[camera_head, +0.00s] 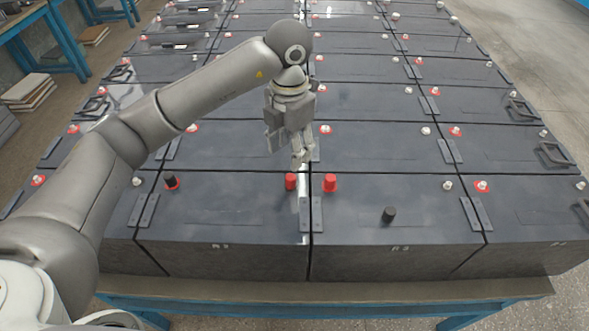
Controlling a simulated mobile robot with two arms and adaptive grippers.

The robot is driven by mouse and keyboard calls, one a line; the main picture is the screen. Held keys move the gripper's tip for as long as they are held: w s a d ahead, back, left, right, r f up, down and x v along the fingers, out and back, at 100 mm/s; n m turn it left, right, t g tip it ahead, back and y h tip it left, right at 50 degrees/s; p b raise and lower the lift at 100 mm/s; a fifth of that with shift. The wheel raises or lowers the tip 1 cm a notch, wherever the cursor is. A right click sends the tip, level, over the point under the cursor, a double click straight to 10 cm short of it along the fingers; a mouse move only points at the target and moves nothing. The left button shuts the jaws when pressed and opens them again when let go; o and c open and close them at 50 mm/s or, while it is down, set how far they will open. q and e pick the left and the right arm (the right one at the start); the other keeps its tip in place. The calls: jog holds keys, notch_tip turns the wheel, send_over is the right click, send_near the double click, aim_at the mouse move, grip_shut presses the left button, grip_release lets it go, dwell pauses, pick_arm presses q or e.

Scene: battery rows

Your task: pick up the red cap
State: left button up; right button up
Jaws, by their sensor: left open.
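Two red caps stand upright near the middle of the front battery row. One red cap (290,181) is on the left battery and the other red cap (330,183) is on the right battery, either side of the seam. My left gripper (301,157) points down just behind and between the two caps. It is open and holds nothing that I can see. It looks closer to the left cap in the picture; whether it touches the cap I cannot tell. My right gripper is out of view.
Several rows of dark batteries with terminals extend behind. They rest on a blue-framed bench (400,291). A blue rack (65,40) stands at the far left.

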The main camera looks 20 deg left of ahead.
aim_at(291, 177)
pick_arm(q)
jog(key=f, duration=0.1)
jog(key=s+f, duration=0.1)
jog(key=shift+s+f+p, duration=0.2)
jog(key=shift+f+p, duration=0.15)
jog(key=shift+f, duration=0.05)
jog(key=shift+w+f, duration=0.1)
jog(key=shift+f, duration=0.15)
notch_tip(291, 177, down, 4)
jog(key=p, duration=0.2)
jog(key=shift+w+d+p, duration=0.1)
jog(key=shift+d+p, duration=0.05)
jog(key=shift+p, duration=0.25)
jog(key=shift+f, duration=0.6)
jog(key=c, duration=0.8)
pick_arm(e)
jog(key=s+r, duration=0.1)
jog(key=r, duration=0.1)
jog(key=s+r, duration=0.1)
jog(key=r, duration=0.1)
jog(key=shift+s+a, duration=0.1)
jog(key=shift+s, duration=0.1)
